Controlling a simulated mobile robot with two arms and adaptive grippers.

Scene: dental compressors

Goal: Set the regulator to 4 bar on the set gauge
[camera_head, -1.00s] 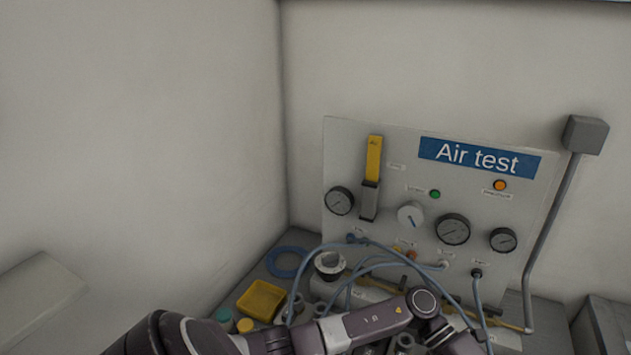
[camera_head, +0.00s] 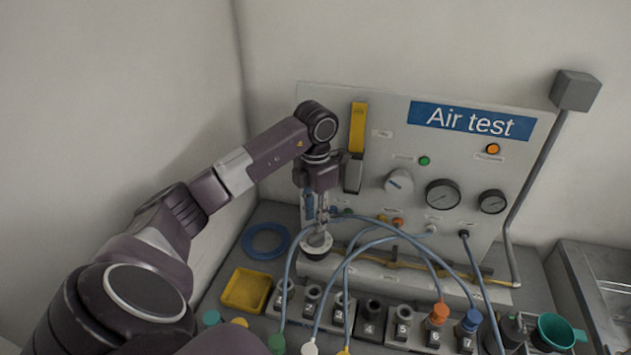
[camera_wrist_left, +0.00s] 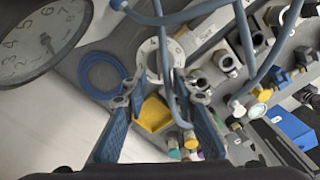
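A gauge face (camera_wrist_left: 35,45) fills that view's upper left.
A round pale-rimmed fitting (camera_head: 316,248) stands just below my left gripper. Blue-grey hoses (camera_head: 380,238) loop before the panel. Numbered sockets (camera_head: 371,318), a yellow tray (camera_head: 245,290) and a blue ring (camera_head: 265,241) are on the bench. A pipe (camera_head: 535,180) runs at right.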

